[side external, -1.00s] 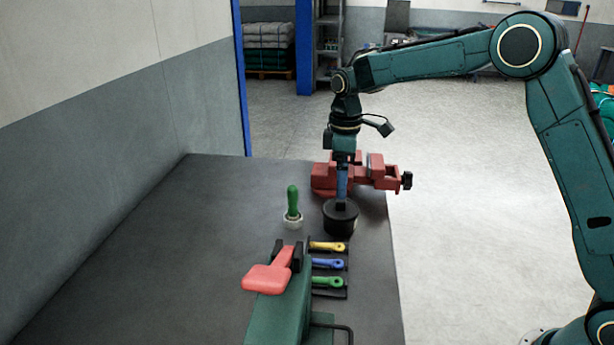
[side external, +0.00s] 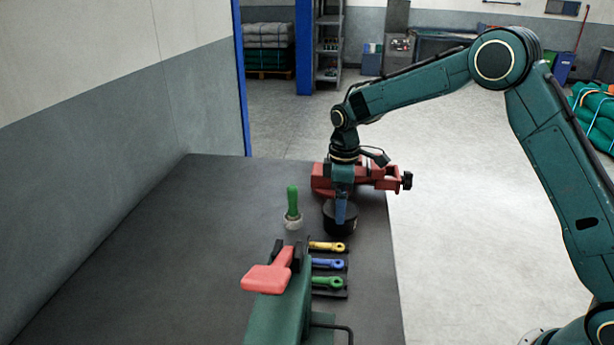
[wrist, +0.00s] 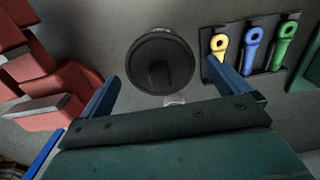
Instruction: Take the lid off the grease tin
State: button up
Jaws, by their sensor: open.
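The grease tin (side external: 350,226) is a short black round tin near the right edge of the bench. Its lid (wrist: 160,48) shows from above in the wrist view as a dark disc with a raised darker grip (wrist: 160,74) at its middle. The lid sits on the tin. My gripper (side external: 341,220) points down right over the tin, a finger overlapping it in the side view. In the wrist view my gripper (wrist: 163,72) is open, its blue fingers wide apart on either side of the tin. Nothing is held. I cannot tell if a finger touches the tin.
A red vise (side external: 325,180) stands just behind the tin. A rack (side external: 343,293) with yellow, blue and green-handled tools lies in front. A green-handled tool in a pale holder (side external: 293,222) stands to the left. The bench's left is clear.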

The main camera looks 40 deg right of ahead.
jog(key=shift+f, duration=0.35)
jog(key=c, duration=0.9)
jog(key=shift+o, duration=0.2)
jog(key=shift+r, duration=0.15)
notch_tip(320, 180, up, 20)
dwell(0.7)
